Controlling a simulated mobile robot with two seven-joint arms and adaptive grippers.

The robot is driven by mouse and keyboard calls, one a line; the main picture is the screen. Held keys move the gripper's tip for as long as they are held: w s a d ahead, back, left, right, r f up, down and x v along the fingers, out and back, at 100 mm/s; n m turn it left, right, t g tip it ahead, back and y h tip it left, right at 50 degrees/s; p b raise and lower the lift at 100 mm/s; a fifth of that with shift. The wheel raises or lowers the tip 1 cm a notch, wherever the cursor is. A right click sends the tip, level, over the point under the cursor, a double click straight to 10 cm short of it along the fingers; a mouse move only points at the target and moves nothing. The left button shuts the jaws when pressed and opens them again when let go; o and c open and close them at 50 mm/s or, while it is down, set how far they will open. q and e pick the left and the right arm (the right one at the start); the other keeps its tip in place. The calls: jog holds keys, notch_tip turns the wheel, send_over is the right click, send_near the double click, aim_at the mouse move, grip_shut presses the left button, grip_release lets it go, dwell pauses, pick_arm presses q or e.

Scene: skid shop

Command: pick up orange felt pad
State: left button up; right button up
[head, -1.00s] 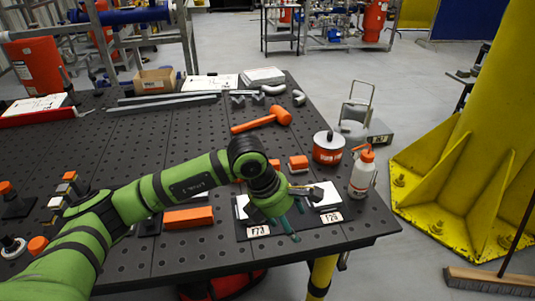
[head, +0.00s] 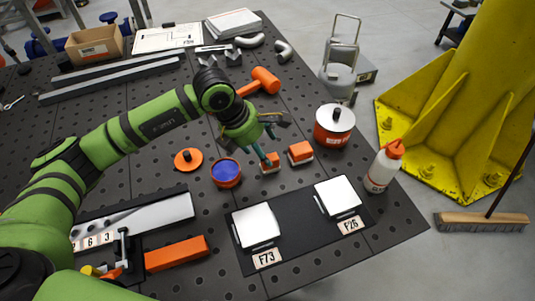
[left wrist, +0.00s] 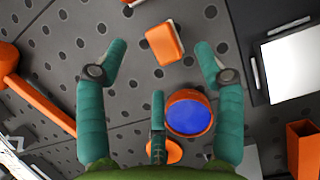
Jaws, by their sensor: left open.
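Two small orange pads with pale undersides lie on the dark perforated table. The nearer orange pad (head: 270,163) is just below my left gripper (head: 270,150). The other orange pad (head: 301,152) lies a little to its right. In the left wrist view the nearer pad (left wrist: 165,43) shows between the spread fingertips, untouched, and part of the other pad shows at the top edge. My left gripper is open and empty above the table. Which orange pad is felt I cannot tell. My right gripper is not in view.
An open orange tin with blue contents (head: 226,172) and its lid (head: 188,160) stand left of the pads. An orange mallet (head: 262,81) lies behind. An orange pot (head: 334,125) and a squeeze bottle (head: 384,168) stand right. A black mat (head: 290,235) with white plates lies in front.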

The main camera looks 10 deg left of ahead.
aim_at(267, 155)
pick_arm(q)
jog(key=shift+p+x, duration=0.95)
jog(key=shift+x, duration=1.25)
jog(key=shift+w+f, duration=0.1)
jog(key=shift+f, duration=0.15)
jog(key=c, duration=1.1)
jog(key=shift+c, duration=0.8)
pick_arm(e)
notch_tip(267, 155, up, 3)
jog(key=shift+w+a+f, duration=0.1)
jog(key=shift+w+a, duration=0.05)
